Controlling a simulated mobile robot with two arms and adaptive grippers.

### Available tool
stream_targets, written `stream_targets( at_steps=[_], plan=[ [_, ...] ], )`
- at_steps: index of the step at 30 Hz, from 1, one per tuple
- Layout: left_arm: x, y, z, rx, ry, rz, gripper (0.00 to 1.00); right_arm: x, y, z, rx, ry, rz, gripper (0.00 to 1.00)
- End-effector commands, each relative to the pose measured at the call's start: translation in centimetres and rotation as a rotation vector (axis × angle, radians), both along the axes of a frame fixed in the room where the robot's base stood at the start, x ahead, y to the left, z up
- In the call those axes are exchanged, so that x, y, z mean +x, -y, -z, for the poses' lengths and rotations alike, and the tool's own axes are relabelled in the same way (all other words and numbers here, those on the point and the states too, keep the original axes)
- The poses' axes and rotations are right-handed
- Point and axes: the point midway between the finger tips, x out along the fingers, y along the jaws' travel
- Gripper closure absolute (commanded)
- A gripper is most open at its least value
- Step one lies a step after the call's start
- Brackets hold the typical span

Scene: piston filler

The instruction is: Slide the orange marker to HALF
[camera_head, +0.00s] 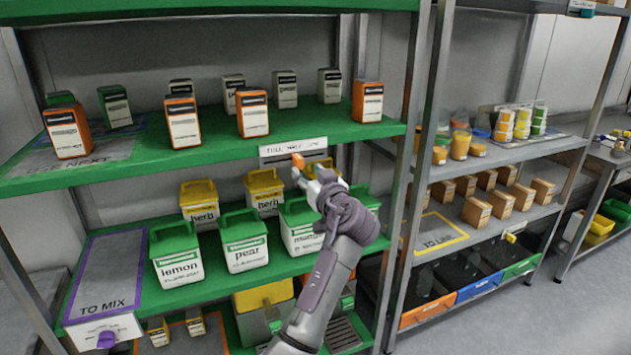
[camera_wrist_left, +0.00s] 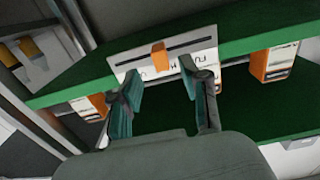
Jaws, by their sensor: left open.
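The orange marker (camera_head: 298,160) sits on a white label plate (camera_head: 270,151) on the front edge of the middle green shelf. In the left wrist view the marker (camera_wrist_left: 159,56) stands at a dark slot near the middle of the plate (camera_wrist_left: 128,70). The plate's lettering is partly covered, so I cannot tell exactly which word the marker is at. My left gripper (camera_head: 308,175) is just in front of the plate. In the left wrist view its open fingers (camera_wrist_left: 161,70) lie either side of the marker, with gaps on both sides. My right gripper is not in view.
Orange-and-white boxes, such as one (camera_head: 253,113), stand on the shelf above the plate. Lidded tubs, including a pear tub (camera_head: 243,243), fill the lower shelf beside and below my left arm. A rack upright (camera_head: 406,170) stands to the right of the gripper.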

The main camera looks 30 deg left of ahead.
Motion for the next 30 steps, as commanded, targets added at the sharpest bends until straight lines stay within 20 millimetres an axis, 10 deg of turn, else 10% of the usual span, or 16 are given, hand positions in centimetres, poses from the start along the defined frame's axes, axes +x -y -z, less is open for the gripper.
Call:
stream_targets(
  at_steps=[9, 26, 30],
  plan=[
    [-2.8, 3.3, 0.0, -0.001, 0.001, 0.000, 0.54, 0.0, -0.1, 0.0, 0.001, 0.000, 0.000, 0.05],
    [-2.9, 3.5, 0.1, 0.001, -0.002, 0.000, 0.54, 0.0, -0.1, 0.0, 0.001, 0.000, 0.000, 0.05],
    [-2.1, 3.9, 2.7, 0.013, -0.063, 0.036, 0.54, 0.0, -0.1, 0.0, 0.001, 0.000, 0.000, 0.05]
  ],
)
